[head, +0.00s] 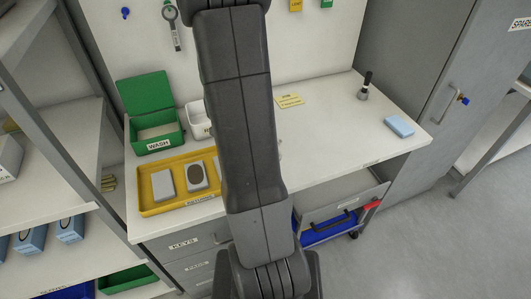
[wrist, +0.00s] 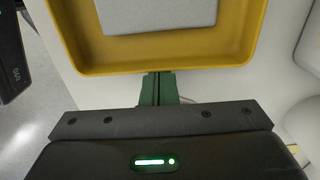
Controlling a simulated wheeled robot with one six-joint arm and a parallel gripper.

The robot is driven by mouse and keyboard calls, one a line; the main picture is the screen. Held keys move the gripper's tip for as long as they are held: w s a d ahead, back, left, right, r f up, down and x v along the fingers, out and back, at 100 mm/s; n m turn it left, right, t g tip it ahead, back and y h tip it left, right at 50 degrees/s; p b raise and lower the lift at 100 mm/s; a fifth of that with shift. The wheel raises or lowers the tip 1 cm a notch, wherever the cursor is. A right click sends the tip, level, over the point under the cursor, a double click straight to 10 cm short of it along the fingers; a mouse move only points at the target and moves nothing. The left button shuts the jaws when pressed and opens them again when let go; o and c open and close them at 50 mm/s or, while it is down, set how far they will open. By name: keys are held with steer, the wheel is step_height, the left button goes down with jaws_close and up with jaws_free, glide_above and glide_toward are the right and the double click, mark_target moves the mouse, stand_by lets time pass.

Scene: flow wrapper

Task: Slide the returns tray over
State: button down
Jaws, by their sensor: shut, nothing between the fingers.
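The yellow returns tray (head: 147,192) lies on the white worktop at the left, with a small label on its front that is hard to read. It holds a grey block (head: 163,184), a block with a dark oval (head: 196,176) and another partly behind my arm. In the wrist view the tray's yellow wall (wrist: 115,62) spans the top, with a grey block (wrist: 155,15) inside. My gripper (wrist: 158,78) is shut and empty, its green fingertips right at the outside of this wall. I cannot tell if they touch it. In the head view my arm hides the gripper.
An open green box marked WASH (head: 155,137) and a white bin (head: 198,118) stand behind the tray. A yellow note (head: 289,101), a dark upright tool (head: 366,87) and a blue block (head: 399,126) lie farther right. The worktop's right half is mostly clear. An open drawer (head: 345,208) juts out below.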

steer(key=shift+s+a, duration=0.2)
steer(key=shift+a, duration=0.35)
steer(key=shift+d, duration=0.1)
steer(key=shift+w+d, duration=0.1)
steer(key=shift+d, duration=0.15)
steer(key=d, duration=0.1)
steer(key=w+d, duration=0.1)
steer(key=shift+d, duration=0.35)
steer(key=shift+w+d+r, duration=0.15)
steer(key=shift+w+r, duration=0.05)
steer(key=shift+r, duration=0.2)
steer(key=shift+w+d+r, duration=0.15)
steer(key=shift+r, duration=0.2)
step_height(320, 180, up, 8)
steer(key=shift+s+a+r, duration=0.15)
steer(key=shift+s+r, duration=0.05)
steer(key=shift+r, duration=0.05)
